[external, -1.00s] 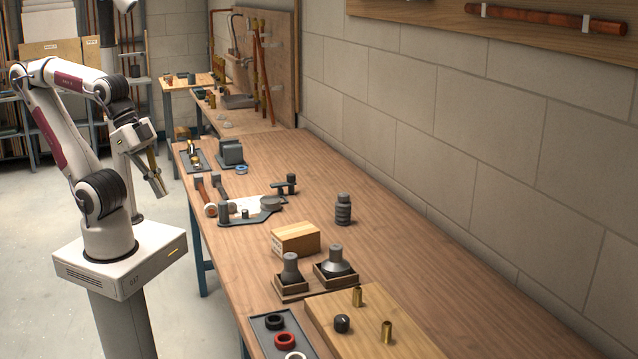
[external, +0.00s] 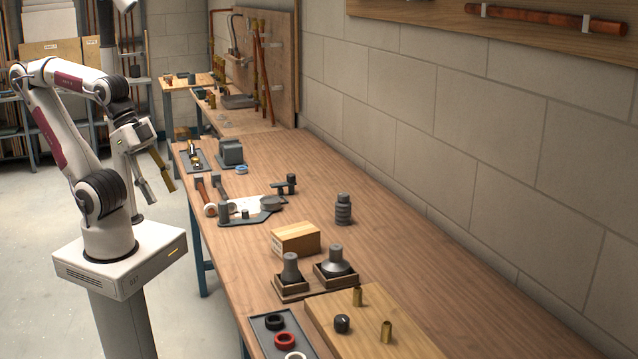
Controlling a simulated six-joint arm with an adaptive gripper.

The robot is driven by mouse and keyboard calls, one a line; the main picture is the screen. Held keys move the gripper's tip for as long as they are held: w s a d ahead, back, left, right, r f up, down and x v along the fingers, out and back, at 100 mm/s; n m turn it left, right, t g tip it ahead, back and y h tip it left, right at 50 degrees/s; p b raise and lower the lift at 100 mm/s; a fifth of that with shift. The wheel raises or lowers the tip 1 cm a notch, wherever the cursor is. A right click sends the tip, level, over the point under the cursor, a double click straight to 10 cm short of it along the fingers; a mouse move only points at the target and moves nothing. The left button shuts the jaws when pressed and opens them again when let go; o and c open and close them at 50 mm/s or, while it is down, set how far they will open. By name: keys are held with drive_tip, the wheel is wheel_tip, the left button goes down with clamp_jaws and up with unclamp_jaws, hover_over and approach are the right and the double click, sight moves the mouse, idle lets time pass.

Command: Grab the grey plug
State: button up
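Several grey pieces stand on the wooden bench, and I cannot tell for sure which one is the grey plug. A dark grey ribbed piece (external: 343,209) stands upright alone near the middle. A grey piece with a narrow neck (external: 290,267) sits upright in a small wooden holder, and a wider grey cone-shaped piece (external: 335,261) sits in another holder beside it. A small dark cap (external: 342,323) stands on a wooden board. My gripper (external: 161,196) is open and empty, pointing down off the bench's left edge, well away from all of these.
A cardboard box (external: 296,239) stands behind the holders. Brass fittings (external: 386,331) stand on the wooden board (external: 390,305). A tray of rings (external: 284,340) lies at the front. The bench's right side is clear.

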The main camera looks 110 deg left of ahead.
sight(339, 202)
drive_tip(key=shift+w, duration=0.1)
idle(0.3)
drive_tip(key=w+a+f+n+t+y, duration=0.2)
drive_tip(key=w+a, duration=0.7)
drive_tip(key=w, duration=0.3)
drive_tip(key=w+a+f+n+t+y, duration=0.1)
drive_tip(key=w+a+f+n+y, duration=0.15)
drive_tip(key=w+a, duration=0.85)
drive_tip(key=a+f+n+y, duration=0.1)
drive_tip(key=a+f, duration=0.3)
drive_tip(key=a, duration=0.4)
drive_tip(key=a+f+n+y, duration=0.2)
drive_tip(key=a+f, duration=0.2)
drive_tip(key=a, duration=0.4)
drive_tip(key=w+a+f+n+y, duration=0.1)
drive_tip(key=a+f, duration=0.3)
drive_tip(key=a, duration=0.4)
drive_tip(key=shift+a+n+t+y, duration=0.3)
drive_tip(key=shift+n+y, duration=0.15)
drive_tip(key=shift+y, duration=0.3)
drive_tip(key=shift+x, duration=1.3)
